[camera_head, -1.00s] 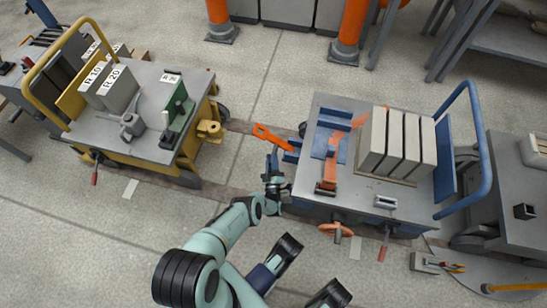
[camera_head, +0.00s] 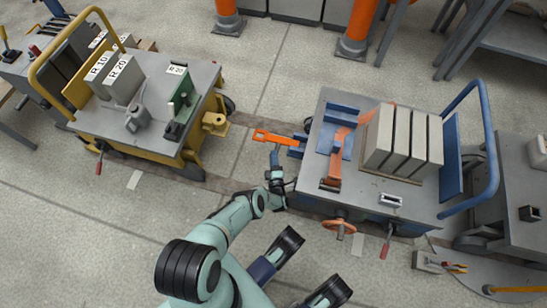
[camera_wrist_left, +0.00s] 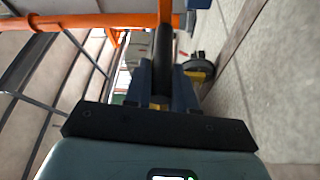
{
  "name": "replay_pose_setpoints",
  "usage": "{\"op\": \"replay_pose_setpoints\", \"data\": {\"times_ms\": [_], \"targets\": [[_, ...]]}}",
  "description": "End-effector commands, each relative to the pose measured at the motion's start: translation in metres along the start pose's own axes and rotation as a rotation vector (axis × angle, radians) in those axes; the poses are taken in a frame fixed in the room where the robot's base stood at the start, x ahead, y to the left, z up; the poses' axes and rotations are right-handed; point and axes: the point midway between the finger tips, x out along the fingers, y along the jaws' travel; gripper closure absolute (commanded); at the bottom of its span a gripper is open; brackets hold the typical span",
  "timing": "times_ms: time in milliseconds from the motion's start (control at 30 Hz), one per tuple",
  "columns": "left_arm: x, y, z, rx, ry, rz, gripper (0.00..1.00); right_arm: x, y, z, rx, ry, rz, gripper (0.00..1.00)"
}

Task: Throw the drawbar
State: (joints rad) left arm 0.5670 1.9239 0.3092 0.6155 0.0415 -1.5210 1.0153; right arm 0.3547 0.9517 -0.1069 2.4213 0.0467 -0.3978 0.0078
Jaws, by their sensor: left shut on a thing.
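The orange drawbar (camera_head: 278,137) sticks out to the left from the blue bracket (camera_head: 297,147) on the left end of the blue cart (camera_head: 350,196). It lies nearly level across the picture, with a looped free end. My left gripper (camera_head: 275,154) reaches up to the middle of the drawbar from the near side and is shut on it. In the left wrist view a dark rod-like part (camera_wrist_left: 163,50) stands between the two bluish fingers, and the exact contact is hard to make out.
A yellow cart (camera_head: 150,130) with grey blocks and a green clamp stands to the left, its orange-yellow coupling (camera_head: 214,122) facing the drawbar across a gap of bare floor. Grey blocks (camera_head: 400,140) stand on the blue cart. An orange handwheel (camera_head: 339,227) is on its front.

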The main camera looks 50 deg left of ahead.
Motion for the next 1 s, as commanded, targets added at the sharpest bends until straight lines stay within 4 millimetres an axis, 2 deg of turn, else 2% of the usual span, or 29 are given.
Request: {"op": "replay_pose_setpoints", "data": {"times_ms": [33, 433, 467, 500, 533, 867, 1000], "targets": [[-0.0009, 0.0006, 0.0052, -0.01, -0.012, -0.004, 1.0, 0.0001, -0.0001, 0.0, 0.0, 0.0, 0.0, 0.49], [-0.0015, -0.0001, 0.0064, -0.014, -0.015, -0.007, 1.0, 0.0001, -0.0001, -0.0002, 0.0, 0.0, 0.0, 0.49], [-0.0016, -0.0001, 0.0065, -0.014, -0.015, -0.007, 0.69, 0.0001, -0.0001, -0.0002, 0.0, 0.0, 0.0, 0.49], [-0.0017, 0.0, 0.0065, -0.014, -0.015, -0.007, 0.56, 0.0001, -0.0001, -0.0002, 0.0, 0.0, 0.0, 0.49], [-0.0016, 0.0, 0.0062, -0.014, -0.014, -0.007, 0.52, 0.0001, -0.0001, -0.0002, 0.0, 0.0, 0.0, 0.49], [-0.0006, 0.0006, 0.0024, 0.003, -0.007, 0.001, 0.52, 0.0, -0.0002, -0.0002, 0.0, 0.001, 0.0, 0.49], [0.0, 0.0081, 0.0012, 0.092, -0.006, 0.039, 0.52, 0.0, -0.0002, -0.0002, 0.0, 0.001, 0.0, 0.49]]}}
